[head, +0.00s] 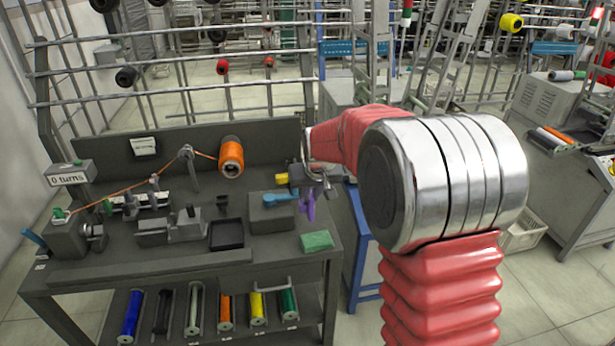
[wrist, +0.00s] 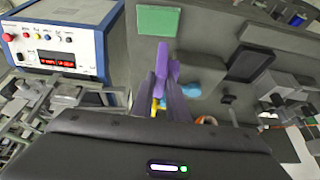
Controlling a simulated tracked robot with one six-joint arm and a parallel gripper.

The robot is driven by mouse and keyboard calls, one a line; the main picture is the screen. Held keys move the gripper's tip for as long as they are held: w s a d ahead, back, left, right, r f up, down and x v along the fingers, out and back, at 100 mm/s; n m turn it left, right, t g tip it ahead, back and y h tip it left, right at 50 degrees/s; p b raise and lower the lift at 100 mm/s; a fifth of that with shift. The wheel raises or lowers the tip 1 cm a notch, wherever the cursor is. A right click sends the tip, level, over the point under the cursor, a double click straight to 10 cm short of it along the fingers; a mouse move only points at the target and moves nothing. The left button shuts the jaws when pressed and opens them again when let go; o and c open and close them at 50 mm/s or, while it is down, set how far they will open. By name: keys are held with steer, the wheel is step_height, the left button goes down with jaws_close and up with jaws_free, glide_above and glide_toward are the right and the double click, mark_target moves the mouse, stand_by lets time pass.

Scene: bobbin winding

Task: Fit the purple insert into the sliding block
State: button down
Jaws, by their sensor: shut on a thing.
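The purple insert (head: 308,207) hangs below my gripper (head: 310,183), over the right part of the dark workbench. In the wrist view the insert (wrist: 162,62) sticks out between the two fingers of my gripper (wrist: 164,80), which are shut on it. Its held end is hidden by the fingers. On the left of the bench, a rail carries a small block (head: 155,197) under the orange thread; this looks like the sliding block, but I cannot make out its slot. The insert is well to the right of it and apart from it.
A green pad (head: 317,241), a black tray (head: 227,236) and a grey box (head: 271,216) with a blue tool (head: 280,197) on it lie near the gripper. A grey vise (head: 172,230) and an orange spool (head: 231,158) stand farther left. In the wrist view a blue-white instrument (wrist: 62,40) is at upper left.

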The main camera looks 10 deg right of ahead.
steer(key=s+f, duration=0.6)
steer(key=s, duration=0.4)
steer(key=shift+s+f, duration=0.3)
